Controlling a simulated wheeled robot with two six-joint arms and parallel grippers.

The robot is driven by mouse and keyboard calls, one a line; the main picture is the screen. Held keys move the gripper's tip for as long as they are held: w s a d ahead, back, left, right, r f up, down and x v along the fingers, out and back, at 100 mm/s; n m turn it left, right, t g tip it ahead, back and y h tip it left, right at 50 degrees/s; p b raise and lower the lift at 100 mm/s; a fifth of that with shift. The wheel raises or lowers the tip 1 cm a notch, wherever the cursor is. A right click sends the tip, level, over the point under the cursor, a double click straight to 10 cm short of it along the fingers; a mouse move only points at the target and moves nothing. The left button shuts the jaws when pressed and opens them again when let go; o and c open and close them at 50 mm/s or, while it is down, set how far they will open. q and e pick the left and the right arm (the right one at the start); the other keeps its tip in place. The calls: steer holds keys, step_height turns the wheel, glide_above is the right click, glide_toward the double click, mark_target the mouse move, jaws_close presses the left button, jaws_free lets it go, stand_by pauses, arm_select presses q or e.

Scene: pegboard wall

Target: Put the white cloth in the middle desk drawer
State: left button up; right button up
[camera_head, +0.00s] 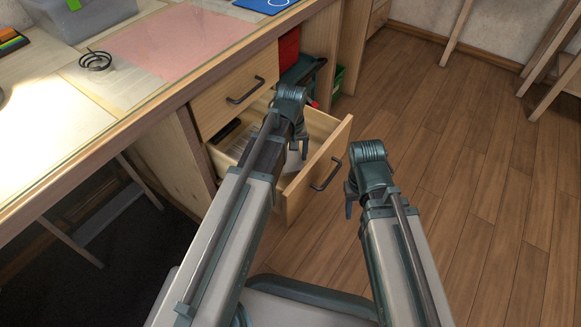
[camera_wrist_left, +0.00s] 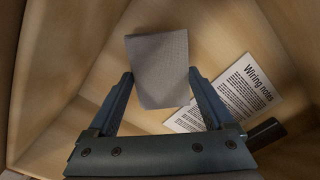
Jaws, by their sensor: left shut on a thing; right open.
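The desk drawer below the closed top one stands open; its front (camera_head: 318,170) has a dark handle. My left gripper (camera_head: 298,146) is over the open drawer, pointing down into it. In the left wrist view, the white cloth (camera_wrist_left: 158,68), a greyish folded rectangle, is between the fingers of my left gripper (camera_wrist_left: 162,92), which is shut on it. The cloth is above the drawer's wooden floor; whether it touches the floor I cannot tell. In the head view it shows partly (camera_head: 293,163) below the gripper. My right gripper (camera_head: 350,202) is open and empty, right of the drawer front.
A printed sheet headed "Wiring notes" (camera_wrist_left: 232,100) and a dark object (camera_wrist_left: 266,133) lie in the drawer. The closed top drawer (camera_head: 236,90) is above. A red object (camera_head: 289,48) and a green box (camera_head: 338,80) are beyond. Wooden floor (camera_head: 480,170) to the right is clear.

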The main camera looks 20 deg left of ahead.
mark_target(291, 158)
arm_select(q)
steer(key=shift+f+b, duration=1.95)
steer(key=shift+r, duration=0.15)
steer(key=o, duration=0.9)
step_height(291, 158, up, 12)
steer(key=p, duration=1.2)
